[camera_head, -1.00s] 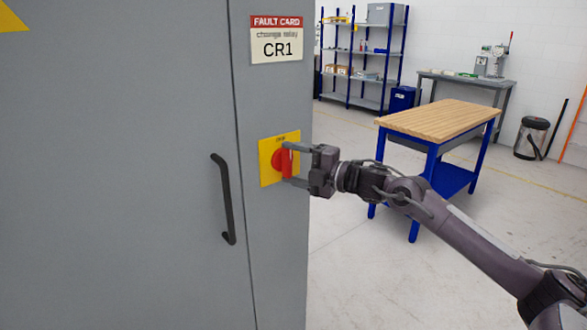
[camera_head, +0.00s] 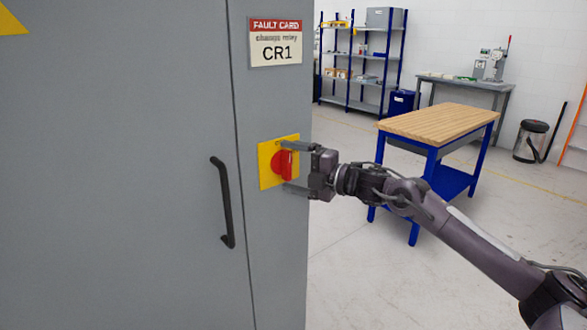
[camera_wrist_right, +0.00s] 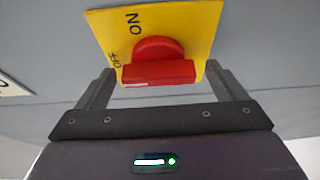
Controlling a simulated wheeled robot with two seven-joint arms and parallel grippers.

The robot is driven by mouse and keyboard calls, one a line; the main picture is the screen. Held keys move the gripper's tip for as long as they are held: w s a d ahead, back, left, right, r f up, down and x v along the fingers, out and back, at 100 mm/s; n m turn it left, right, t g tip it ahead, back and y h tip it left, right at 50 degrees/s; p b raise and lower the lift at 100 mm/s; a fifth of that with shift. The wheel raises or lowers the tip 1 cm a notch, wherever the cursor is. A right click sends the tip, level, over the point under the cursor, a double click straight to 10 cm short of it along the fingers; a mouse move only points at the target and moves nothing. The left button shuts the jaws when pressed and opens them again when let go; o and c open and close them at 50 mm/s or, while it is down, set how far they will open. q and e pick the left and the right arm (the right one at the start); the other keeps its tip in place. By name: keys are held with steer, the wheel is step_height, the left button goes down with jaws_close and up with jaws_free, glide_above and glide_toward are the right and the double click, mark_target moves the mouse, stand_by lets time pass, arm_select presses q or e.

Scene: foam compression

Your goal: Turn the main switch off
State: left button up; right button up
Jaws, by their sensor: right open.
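The main switch is a red rotary knob (camera_head: 281,165) on a yellow plate (camera_head: 265,178), fixed to the grey cabinet. In the wrist view the red knob (camera_wrist_right: 158,70) has a raised bar handle, and the yellow plate (camera_wrist_right: 195,25) carries the words ON and OFF. My right gripper (camera_head: 284,167) is open at the switch, one finger near each end of the bar handle. In the wrist view a narrow gap shows between each finger and the bar; I cannot tell how far the fingertips are from the plate. My left gripper is not in view.
The grey cabinet (camera_head: 110,180) fills the left side, with a black door handle (camera_head: 224,202) left of the switch. A fault card (camera_head: 276,42) reading CR1 is above the switch. A wooden-topped blue table (camera_head: 438,122) stands behind my right arm. Floor between is clear.

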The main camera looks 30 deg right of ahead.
steer(key=shift+s+d+f+b, duration=0.2)
steer(key=shift+s+d+b, duration=0.2)
steer(key=shift+s, duration=0.25)
steer(key=shift+s+d+b, duration=0.2)
steer(key=shift+s+b, duration=0.25)
steer(key=shift+s, duration=0.2)
steer(key=shift+b+v, duration=0.5)
steer(key=shift+v, duration=2)
steer(key=shift+r, duration=0.2)
